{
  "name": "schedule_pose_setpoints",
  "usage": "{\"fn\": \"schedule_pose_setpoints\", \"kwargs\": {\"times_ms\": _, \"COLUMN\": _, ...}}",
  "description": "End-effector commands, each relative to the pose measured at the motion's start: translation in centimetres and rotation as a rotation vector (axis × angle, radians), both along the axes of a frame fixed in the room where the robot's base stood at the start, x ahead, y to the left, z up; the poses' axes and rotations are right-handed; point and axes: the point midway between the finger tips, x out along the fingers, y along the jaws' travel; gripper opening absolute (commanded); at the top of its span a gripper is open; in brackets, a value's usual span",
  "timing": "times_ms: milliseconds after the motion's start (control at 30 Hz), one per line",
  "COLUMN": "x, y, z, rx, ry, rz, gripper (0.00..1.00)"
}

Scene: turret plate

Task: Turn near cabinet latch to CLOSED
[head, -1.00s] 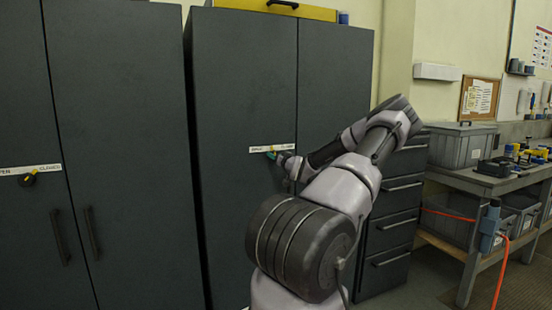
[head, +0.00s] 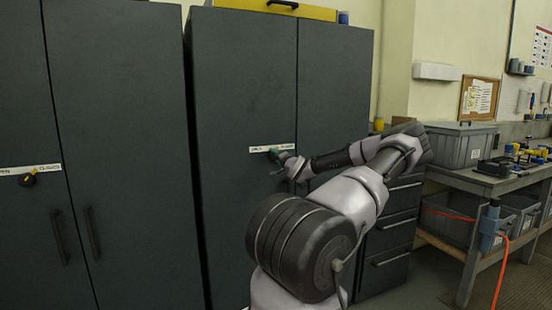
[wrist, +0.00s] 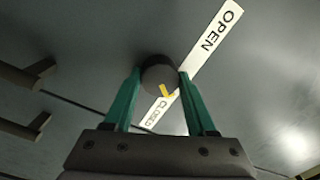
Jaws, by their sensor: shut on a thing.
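The latch (wrist: 159,74) is a dark round knob with a yellow pointer (wrist: 166,91), on a grey cabinet door (head: 240,90). A white strip runs behind it, marked OPEN (wrist: 218,30) at the upper right and CLOSED (wrist: 157,113) below in the wrist view. The pointer is on the CLOSED side of the knob, angled a little to the right of that word. My gripper (head: 277,154) is at this cabinet's label strip, its green fingers shut on the knob's two sides. In the head view the knob is mostly hidden by my gripper.
A second grey cabinet (head: 110,110) at the left has its own latch (head: 27,180) and two handles. A drawer unit (head: 392,235) stands right of the middle cabinet, close to my arm. A workbench (head: 500,183) with bins is farther right.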

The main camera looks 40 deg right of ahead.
Motion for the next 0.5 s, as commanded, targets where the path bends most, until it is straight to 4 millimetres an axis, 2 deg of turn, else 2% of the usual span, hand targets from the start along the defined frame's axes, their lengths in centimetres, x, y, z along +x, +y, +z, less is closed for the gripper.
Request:
{"fn": "schedule_pose_setpoints", "kwargs": {"times_ms": 200, "x": -0.05, "y": -0.04, "z": -0.14, "rx": 0.09, "ry": -0.02, "rz": -0.001, "gripper": 0.01}}
{"fn": "schedule_pose_setpoints", "kwargs": {"times_ms": 500, "x": -0.04, "y": -0.06, "z": -0.09, "rx": 0.132, "ry": -0.03, "rz": -0.001, "gripper": 0.01}}
